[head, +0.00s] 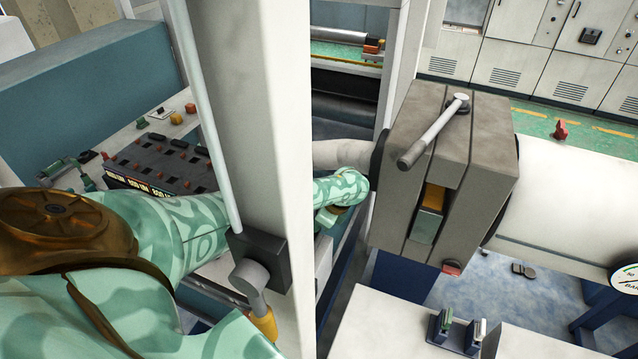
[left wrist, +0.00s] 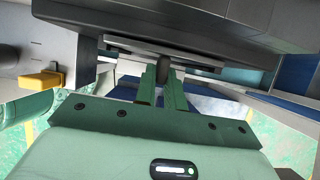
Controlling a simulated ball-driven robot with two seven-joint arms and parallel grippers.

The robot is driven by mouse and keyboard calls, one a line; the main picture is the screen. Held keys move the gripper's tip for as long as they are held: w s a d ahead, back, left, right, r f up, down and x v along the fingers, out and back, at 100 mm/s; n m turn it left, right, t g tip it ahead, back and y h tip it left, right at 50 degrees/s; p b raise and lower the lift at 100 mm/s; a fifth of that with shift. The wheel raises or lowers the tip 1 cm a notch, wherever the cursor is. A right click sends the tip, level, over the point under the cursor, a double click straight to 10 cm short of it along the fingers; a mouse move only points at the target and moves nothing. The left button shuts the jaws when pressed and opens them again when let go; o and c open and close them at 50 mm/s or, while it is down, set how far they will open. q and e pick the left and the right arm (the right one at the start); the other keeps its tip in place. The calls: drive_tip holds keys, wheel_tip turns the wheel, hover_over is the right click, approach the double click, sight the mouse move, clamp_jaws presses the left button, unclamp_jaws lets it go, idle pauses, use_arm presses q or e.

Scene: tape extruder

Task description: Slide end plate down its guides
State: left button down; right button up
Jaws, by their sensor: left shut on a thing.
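In the left wrist view, my left gripper (left wrist: 163,75) points up the picture with its two green fingers close together. They are shut on a small dark grip (left wrist: 178,65) under the edge of a flat grey part (left wrist: 190,50). This looks like the end plate, but its guides are not clearly seen. In the head view my left arm passes behind a pale upright column (head: 262,110). Its teal wrist end shows beside the grey machine block (head: 400,160); the fingertips are hidden there. My right gripper is not in view.
A lever with a grey bar (head: 432,132) lies on top of the block. A yellow-tipped handle (head: 265,322) sticks out from the column's base. White table surfaces lie at lower right.

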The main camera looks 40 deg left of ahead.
use_arm(q)
drive_tip(key=shift+f+b, duration=0.85)
drive_tip(key=shift+f, duration=0.1)
drive_tip(key=c, duration=1.4)
unclamp_jaws()
drive_tip(key=shift+r, duration=0.2)
drive_tip(key=s+d+r+p, duration=0.9)
drive_tip(key=r+p, duration=0.3)
drive_tip(key=p, duration=0.3)
drive_tip(key=shift+s+r, duration=0.35)
drive_tip(key=shift+s, duration=0.55)
